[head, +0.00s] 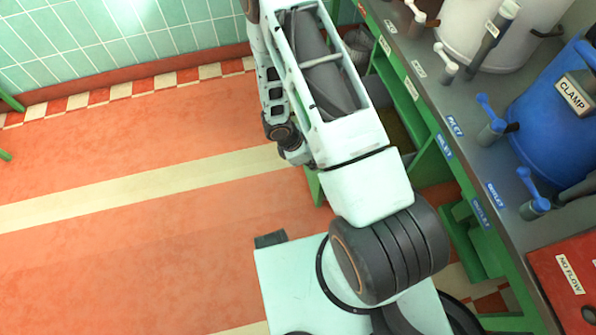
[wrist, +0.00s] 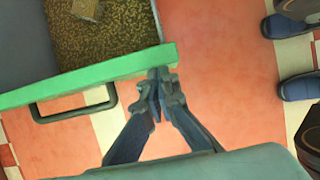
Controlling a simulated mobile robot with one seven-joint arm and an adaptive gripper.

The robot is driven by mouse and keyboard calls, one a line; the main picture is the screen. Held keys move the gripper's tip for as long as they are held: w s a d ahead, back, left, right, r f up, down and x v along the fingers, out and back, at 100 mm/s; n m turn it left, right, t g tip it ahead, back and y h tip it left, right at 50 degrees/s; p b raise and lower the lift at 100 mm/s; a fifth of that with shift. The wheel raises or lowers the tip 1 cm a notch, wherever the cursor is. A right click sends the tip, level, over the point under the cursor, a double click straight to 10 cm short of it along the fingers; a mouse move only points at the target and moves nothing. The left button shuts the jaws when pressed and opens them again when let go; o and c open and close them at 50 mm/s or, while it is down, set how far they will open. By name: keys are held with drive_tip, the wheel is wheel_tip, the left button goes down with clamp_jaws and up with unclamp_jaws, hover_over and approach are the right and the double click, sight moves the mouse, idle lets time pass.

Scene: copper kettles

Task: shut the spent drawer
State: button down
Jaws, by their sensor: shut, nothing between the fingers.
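In the wrist view an open drawer shows from above, with a green front (wrist: 120,72) and a dark bar handle (wrist: 72,113) on its outer face. Brown grain (wrist: 112,30) lies inside, with a paler lump near the top. My gripper (wrist: 160,78) is shut and empty. Its tips are at the right end of the green front, close to or against its outer face; I cannot tell if they touch. In the head view my arm hides the gripper and most of the drawer; a green panel (head: 314,188) shows left of the arm.
A green-sided counter (head: 440,95) runs along the right with a white vessel, a blue vessel (head: 545,125) and several valve levers. Open orange floor (head: 140,250) lies to the left. Dark blue shoe-like shapes (wrist: 300,87) stand at the wrist view's right.

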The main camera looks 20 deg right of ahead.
drive_tip(key=d+b, duration=0.2)
drive_tip(key=d, duration=2.5)
drive_tip(key=shift+a, duration=0.1)
